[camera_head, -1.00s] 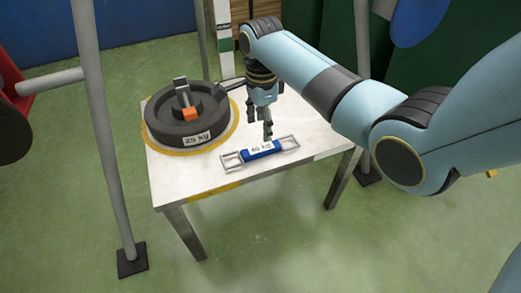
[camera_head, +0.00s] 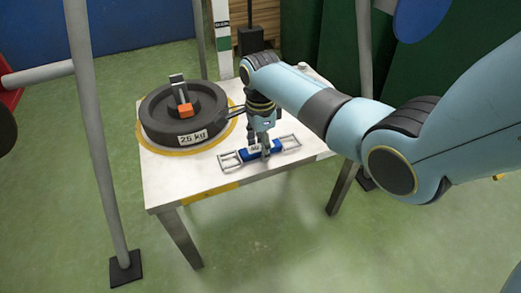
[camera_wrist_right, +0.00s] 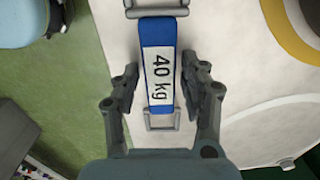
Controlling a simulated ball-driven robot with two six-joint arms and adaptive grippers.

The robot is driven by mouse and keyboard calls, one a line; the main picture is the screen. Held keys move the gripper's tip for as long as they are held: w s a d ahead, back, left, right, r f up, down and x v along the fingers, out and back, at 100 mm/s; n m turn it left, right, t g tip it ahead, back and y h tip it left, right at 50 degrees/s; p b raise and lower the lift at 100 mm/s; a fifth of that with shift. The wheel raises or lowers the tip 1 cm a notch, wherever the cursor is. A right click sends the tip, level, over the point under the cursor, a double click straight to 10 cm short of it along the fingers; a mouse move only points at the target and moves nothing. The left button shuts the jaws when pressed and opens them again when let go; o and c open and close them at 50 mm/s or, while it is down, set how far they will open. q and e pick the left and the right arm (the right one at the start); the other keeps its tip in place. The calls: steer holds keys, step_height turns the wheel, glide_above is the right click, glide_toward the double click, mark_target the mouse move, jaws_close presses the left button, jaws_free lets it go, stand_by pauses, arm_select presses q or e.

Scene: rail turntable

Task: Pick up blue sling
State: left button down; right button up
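The blue sling (camera_head: 275,147) lies on the white table near its front edge, with a metal frame loop at each end. In the right wrist view the sling (camera_wrist_right: 157,30) carries a white label reading "40 kg". My right gripper (camera_head: 265,150) points down over the middle of the sling and hides part of it. In the wrist view the right gripper's fingers (camera_wrist_right: 161,72) are apart, one on each side of the sling, with a gap showing on both sides. My left gripper is in neither view.
A dark round weight (camera_head: 160,122) marked "25 kg", with an orange block (camera_head: 186,111) on top, sits on the left of the table (camera_head: 180,185) inside a yellow ring. Grey posts (camera_head: 92,130) stand left of the table. The table's front left is clear.

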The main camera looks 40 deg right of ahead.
jaws_close()
steer(key=shift+r, duration=0.1)
